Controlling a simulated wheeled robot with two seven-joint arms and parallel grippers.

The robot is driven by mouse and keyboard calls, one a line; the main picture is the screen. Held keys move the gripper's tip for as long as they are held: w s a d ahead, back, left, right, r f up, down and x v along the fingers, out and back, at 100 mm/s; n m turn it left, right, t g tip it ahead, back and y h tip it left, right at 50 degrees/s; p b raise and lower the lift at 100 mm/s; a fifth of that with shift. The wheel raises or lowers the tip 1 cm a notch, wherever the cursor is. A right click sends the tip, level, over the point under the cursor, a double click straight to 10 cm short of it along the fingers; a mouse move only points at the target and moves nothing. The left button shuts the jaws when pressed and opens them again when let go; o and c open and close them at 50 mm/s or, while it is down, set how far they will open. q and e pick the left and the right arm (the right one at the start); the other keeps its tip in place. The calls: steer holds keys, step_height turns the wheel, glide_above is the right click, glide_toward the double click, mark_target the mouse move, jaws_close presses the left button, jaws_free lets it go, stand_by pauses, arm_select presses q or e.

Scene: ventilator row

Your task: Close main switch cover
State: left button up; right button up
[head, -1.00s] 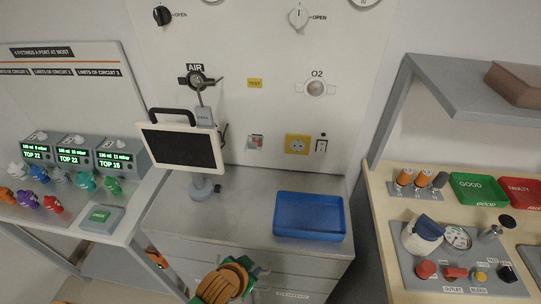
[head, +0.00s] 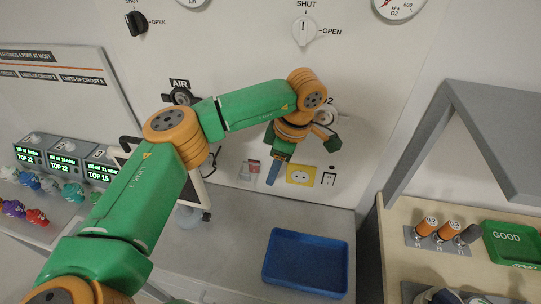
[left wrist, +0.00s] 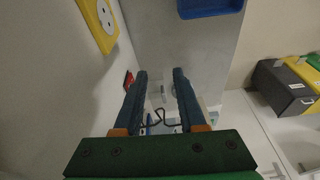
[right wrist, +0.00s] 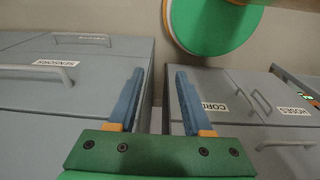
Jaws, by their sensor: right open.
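The small red, white and grey fitting (head: 249,170) on the wall left of the yellow socket looks like the main switch with its cover; the cover's position is too small to tell. In the left wrist view a red part of it (left wrist: 128,78) shows beside the left finger. My left gripper (head: 273,174) is at the wall between this fitting and the socket. It is open and empty in the left wrist view (left wrist: 160,75), fingers apart. My right gripper (right wrist: 155,78) is open and empty, in front of grey drawers and cabinets.
The yellow socket (head: 301,174) and a small black-and-white switch (head: 329,176) are right of my left gripper. A blue tray (head: 306,262) lies on the grey counter below. A monitor (head: 200,185) stands left, partly behind my left arm. A shelf (head: 490,140) stands right.

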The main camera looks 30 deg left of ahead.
mark_target(245, 174)
arm_select(q)
steer(key=a+r+y, duration=0.2)
steer(key=a+r, duration=0.1)
steer(key=a, duration=0.2)
steer(key=shift+n, duration=0.4)
steer(key=f+p, duration=0.1)
steer(key=s+a+f+p, duration=0.1)
steer(key=f, duration=0.3)
steer(key=shift+s+a+f+p, duration=0.1)
steer(key=shift+s+a+p, duration=0.15)
steer(key=shift+p, duration=0.15)
steer(key=shift+w+a+f, duration=0.15)
steer(key=shift+a+f, duration=0.05)
steer(key=shift+f, duration=0.25)
steer(key=shift+d, duration=0.1)
jaws_close()
